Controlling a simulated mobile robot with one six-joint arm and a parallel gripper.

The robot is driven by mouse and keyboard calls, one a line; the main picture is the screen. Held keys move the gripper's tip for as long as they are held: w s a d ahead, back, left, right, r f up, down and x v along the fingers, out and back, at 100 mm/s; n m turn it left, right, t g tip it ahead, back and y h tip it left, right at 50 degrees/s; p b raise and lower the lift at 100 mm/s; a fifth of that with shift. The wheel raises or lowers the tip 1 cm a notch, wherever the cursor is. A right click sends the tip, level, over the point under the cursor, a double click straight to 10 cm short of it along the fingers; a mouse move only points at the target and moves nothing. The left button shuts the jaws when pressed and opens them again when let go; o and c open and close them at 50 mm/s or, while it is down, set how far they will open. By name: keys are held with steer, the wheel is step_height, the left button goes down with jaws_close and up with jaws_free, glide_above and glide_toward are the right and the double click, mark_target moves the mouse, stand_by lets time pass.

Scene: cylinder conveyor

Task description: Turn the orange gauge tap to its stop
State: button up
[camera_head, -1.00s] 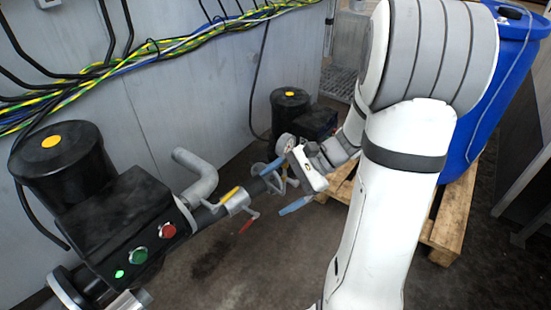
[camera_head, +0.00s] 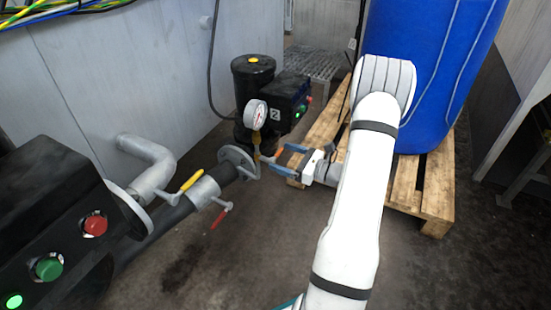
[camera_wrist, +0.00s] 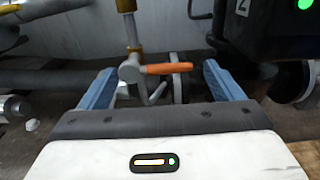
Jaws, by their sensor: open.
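The orange gauge tap (camera_wrist: 172,68) shows in the wrist view as a short orange handle, lying level and pointing right from a grey valve body. A brass and steel stem rises above it. In the head view the tap (camera_head: 279,154) is small, below the round white pressure gauge (camera_head: 256,114). My gripper (camera_head: 277,158) is open, its blue fingers on either side of the handle in the picture. In the wrist view my gripper (camera_wrist: 159,70) frames the handle with gaps on both sides and nothing held. I cannot tell how deep the handle sits between the fingers.
A black pump motor (camera_head: 254,72) and control box (camera_head: 287,94) stand just behind the gauge. A yellow-handled valve (camera_head: 191,181) and a red-handled valve (camera_head: 220,216) sit on the pipe to the left. A blue barrel (camera_head: 430,80) stands on a wooden pallet (camera_head: 436,200) at right.

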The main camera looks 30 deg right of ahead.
mark_target(277, 153)
steer(key=shift+b+x, duration=0.3)
steer(key=shift+x, duration=1.25)
steer(key=shift+s, duration=0.1)
steer(key=shift+c, duration=0.5)
steer(key=c, duration=1.2)
steer(key=shift+d+r, duration=0.1)
